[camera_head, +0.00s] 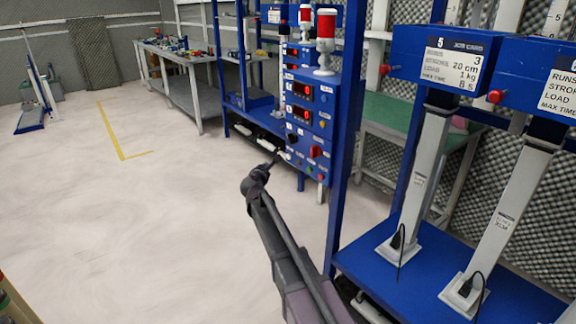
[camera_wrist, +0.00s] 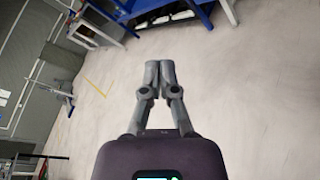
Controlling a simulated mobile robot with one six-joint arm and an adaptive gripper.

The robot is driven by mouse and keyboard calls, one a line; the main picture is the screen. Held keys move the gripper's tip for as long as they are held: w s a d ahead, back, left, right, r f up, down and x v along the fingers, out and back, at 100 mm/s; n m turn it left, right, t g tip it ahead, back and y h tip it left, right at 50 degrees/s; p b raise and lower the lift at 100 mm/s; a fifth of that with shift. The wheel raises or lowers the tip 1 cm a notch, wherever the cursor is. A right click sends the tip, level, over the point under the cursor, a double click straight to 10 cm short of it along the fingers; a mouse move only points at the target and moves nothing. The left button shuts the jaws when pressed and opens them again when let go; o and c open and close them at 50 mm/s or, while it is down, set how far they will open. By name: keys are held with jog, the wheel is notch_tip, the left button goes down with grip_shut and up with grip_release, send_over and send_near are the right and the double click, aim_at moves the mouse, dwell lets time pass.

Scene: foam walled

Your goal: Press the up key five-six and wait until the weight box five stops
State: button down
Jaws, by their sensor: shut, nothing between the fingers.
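A blue control panel (camera_head: 298,135) with red displays, knobs and small buttons stands on a blue frame in the middle. The up key five-six cannot be told apart among its small buttons. My gripper (camera_head: 275,158) is beside the panel's lower left edge; whether it touches cannot be told. In the wrist view my gripper (camera_wrist: 160,72) has its fingers together with nothing between them, pale floor behind.
A second blue box (camera_head: 545,80) on a similar column stands right of box five. Both columns rest on a blue platform (camera_head: 450,262). Red beacon lamps (camera_head: 325,30) top the panel. A grey workbench (camera_head: 185,85) stands behind; open floor (camera_head: 130,220) lies left.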

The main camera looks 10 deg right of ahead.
aim_at(289, 156)
jog(key=shift+w+a+f+n+t, duration=0.2)
jog(key=shift+w+a+n+t, duration=0.15)
jog(key=shift+a+n, duration=0.2)
jog(key=shift+w+d, duration=0.1)
jog(key=shift+w, duration=0.05)
jog(key=w+d, duration=0.4)
jog(key=d, duration=0.3)
jog(key=shift+d, duration=0.2)
dwell(0.3)
